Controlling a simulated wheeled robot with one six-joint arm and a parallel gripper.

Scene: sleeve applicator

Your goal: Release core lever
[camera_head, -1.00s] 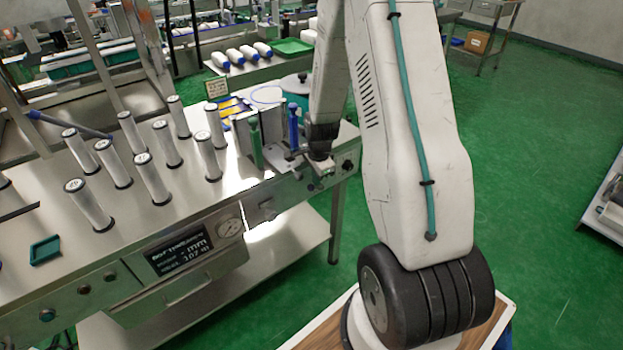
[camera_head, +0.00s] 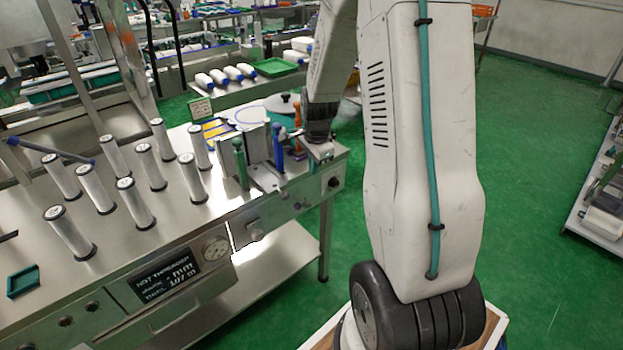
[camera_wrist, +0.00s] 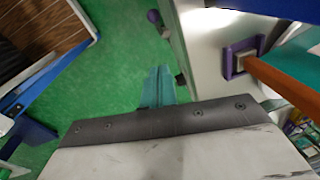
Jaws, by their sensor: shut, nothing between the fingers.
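Three upright levers stand at the right end of the steel bench in the head view: a green lever (camera_head: 240,163), a blue lever (camera_head: 277,147) and an orange lever (camera_head: 298,112). I cannot tell which is the core lever. My gripper (camera_head: 318,158) is low over the bench's right end, right of the blue lever. In the wrist view its teal fingers (camera_wrist: 158,86) are together and empty, over green floor beside the bench edge. An orange-brown bar (camera_wrist: 285,85) and a purple square frame (camera_wrist: 240,57) lie to their right, apart from them.
Green floor (camera_head: 540,200) is open to the right.

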